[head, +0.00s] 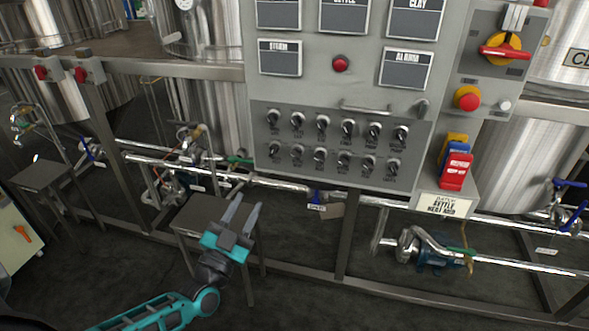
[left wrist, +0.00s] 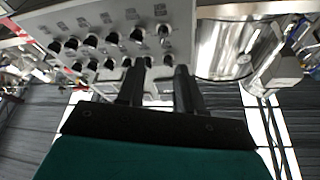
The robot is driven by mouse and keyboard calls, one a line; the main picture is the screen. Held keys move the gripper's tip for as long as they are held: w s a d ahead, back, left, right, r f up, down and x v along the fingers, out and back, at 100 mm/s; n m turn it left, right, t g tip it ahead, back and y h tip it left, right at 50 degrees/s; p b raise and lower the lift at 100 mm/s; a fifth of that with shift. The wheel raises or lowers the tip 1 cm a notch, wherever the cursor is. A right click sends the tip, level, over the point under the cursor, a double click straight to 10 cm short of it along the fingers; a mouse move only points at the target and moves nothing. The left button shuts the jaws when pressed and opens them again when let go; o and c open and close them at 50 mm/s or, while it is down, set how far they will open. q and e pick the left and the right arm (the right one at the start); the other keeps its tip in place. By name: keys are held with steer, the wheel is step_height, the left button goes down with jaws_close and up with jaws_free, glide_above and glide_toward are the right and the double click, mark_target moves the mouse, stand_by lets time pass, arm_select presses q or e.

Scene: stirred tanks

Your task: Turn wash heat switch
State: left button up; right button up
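A grey control panel (head: 258,165) carries two rows of black rotary switches (head: 323,121). Their small labels are too blurred to read, so I cannot tell which one is wash heat. My left gripper (head: 245,207) is open and empty, below and left of the panel in the head view, its fingers pointing up. In the left wrist view, the gripper fingers (left wrist: 160,85) reach toward the lower switch row (left wrist: 114,64) at the panel's right side, overlapping it in the picture. I cannot tell any contact. My right gripper is not in view.
A red button (head: 340,64), a yellow-red rotary handle (head: 504,50) and a red stop button (head: 467,98) sit higher on the cabinet. Coloured padlocks (head: 455,168) hang at its right. A small metal table (head: 195,213) stands behind my left gripper. Pipes run below the panel.

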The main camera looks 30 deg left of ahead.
mark_target(271, 154)
arm_select(q)
steer(key=b+x, duration=0.1)
steer(key=x, duration=1.2)
steer(key=shift+a+r, duration=0.15)
steer(key=shift+a, duration=0.05)
jaws_close()
